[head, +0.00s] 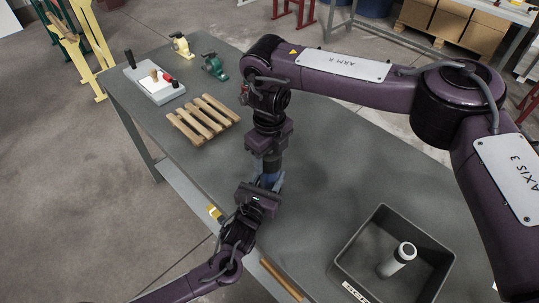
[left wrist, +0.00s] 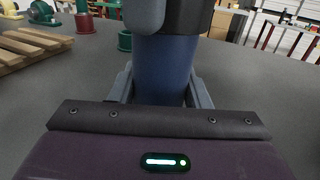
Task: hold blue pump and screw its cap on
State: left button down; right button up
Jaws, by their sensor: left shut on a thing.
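The blue pump (head: 268,180) stands between my two grippers over the front part of the grey table. In the left wrist view it is a dark blue cylinder (left wrist: 164,70), upright between the grey fingers. My left gripper (head: 268,186) is shut on its body from the near side. My right gripper (head: 271,163) points down directly above the pump. In the left wrist view a grey rounded part (left wrist: 145,14) and a black part (left wrist: 188,17) meet the pump's top. I cannot tell the cap apart there, nor whether the right fingers are closed on it.
A slatted wooden pallet (head: 203,118), a white board with pegs (head: 155,82), and cream (head: 181,46) and green (head: 214,67) fittings stand toward the far left. A grey bin (head: 361,247) with a white cylinder (head: 395,261) is at the right. The table between is clear.

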jog(key=shift+c, duration=0.8)
jog(key=m, duration=1.8)
jog(key=shift+m, duration=0.3)
jog(key=m, duration=0.7)
jog(key=o, duration=1.1)
jog(key=shift+r, duration=2.2)
